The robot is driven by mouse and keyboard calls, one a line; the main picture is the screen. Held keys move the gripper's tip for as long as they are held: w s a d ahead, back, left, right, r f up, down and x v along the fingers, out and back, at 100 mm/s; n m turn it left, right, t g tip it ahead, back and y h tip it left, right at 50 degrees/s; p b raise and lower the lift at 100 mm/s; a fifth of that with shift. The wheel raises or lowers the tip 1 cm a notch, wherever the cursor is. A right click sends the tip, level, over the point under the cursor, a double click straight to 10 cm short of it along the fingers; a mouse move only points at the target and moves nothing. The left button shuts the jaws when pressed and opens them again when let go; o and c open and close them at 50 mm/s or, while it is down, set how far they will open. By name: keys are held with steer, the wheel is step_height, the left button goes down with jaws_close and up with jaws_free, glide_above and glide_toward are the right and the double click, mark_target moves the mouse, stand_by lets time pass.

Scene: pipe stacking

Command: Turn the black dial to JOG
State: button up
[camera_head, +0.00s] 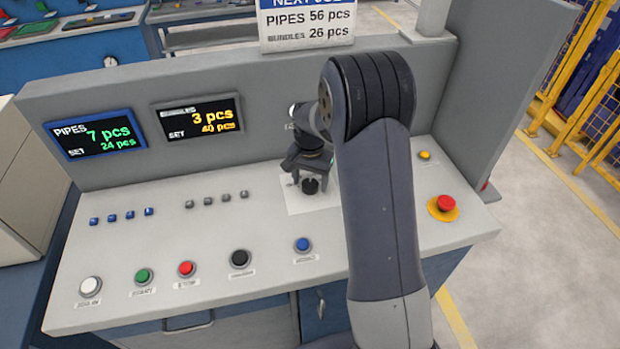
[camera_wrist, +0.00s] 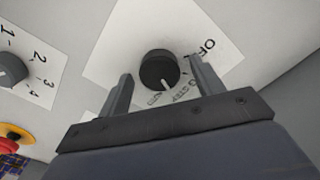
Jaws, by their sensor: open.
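The black dial (camera_wrist: 157,70) sits on a white label plate (camera_wrist: 110,45) in the wrist view. Its pale pointer aims down in the picture, slightly right. "OFF" reads at the plate's upper right; smaller lettering below the dial is partly legible and partly behind my gripper. My gripper (camera_wrist: 161,71) is open, with one finger left of the dial and one right of it. Gaps show between dial and fingers in the picture; contact cannot be told. In the head view, the dial (camera_head: 310,186) shows just below my gripper (camera_head: 307,176).
A second dial (camera_wrist: 10,68) numbered 1 to 4 and a red emergency stop (camera_wrist: 10,135) lie left in the wrist view. The head view shows the emergency stop (camera_head: 445,204) at right, several push buttons (camera_head: 186,269) in front and an upright display panel (camera_head: 240,95) behind.

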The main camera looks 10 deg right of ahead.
steer(key=c, duration=1)
steer(key=shift+o, duration=0.2)
steer(key=shift+n, duration=0.4)
steer(key=n+b, duration=0.1)
steer(key=n, duration=0.2)
steer(key=shift+b, duration=0.3)
steer(key=shift+n+b, duration=0.4)
steer(key=shift+n, duration=1.6)
steer(key=o, duration=1)
steer(key=shift+c, duration=0.2)
